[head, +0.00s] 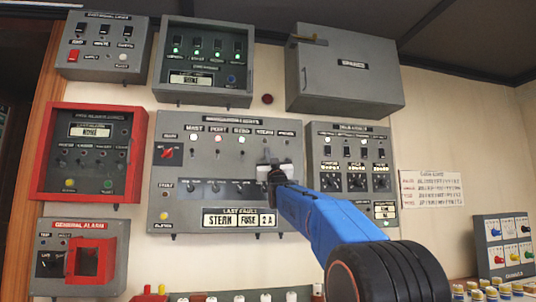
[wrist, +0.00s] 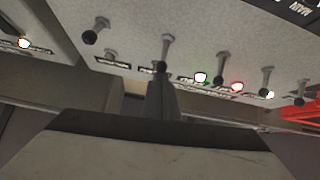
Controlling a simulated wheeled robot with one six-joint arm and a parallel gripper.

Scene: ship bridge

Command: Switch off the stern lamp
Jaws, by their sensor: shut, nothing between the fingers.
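The navigation lights panel (head: 225,160), a grey box, is in the middle of the head view. Its row of lamps shows mast white (head: 193,139), port red (head: 217,138) and starboard pale (head: 241,139). No glow shows under the stern label (head: 264,132); my gripper partly covers that area. My gripper (head: 272,172) is shut and empty, at the panel's stern column. In the wrist view, my fingertips (wrist: 161,80) are at the ball end of a toggle switch (wrist: 167,50); I cannot tell if they touch. The stern switch is hidden in the head view.
Below the switches, a display (head: 240,219) reads "STERN FUSE 2 A". A grey panel with dials (head: 350,165) is close on the right. A red-framed panel (head: 88,152) and the general alarm panel (head: 72,250) are on the left. Neighbouring toggles (wrist: 103,24) stand close by.

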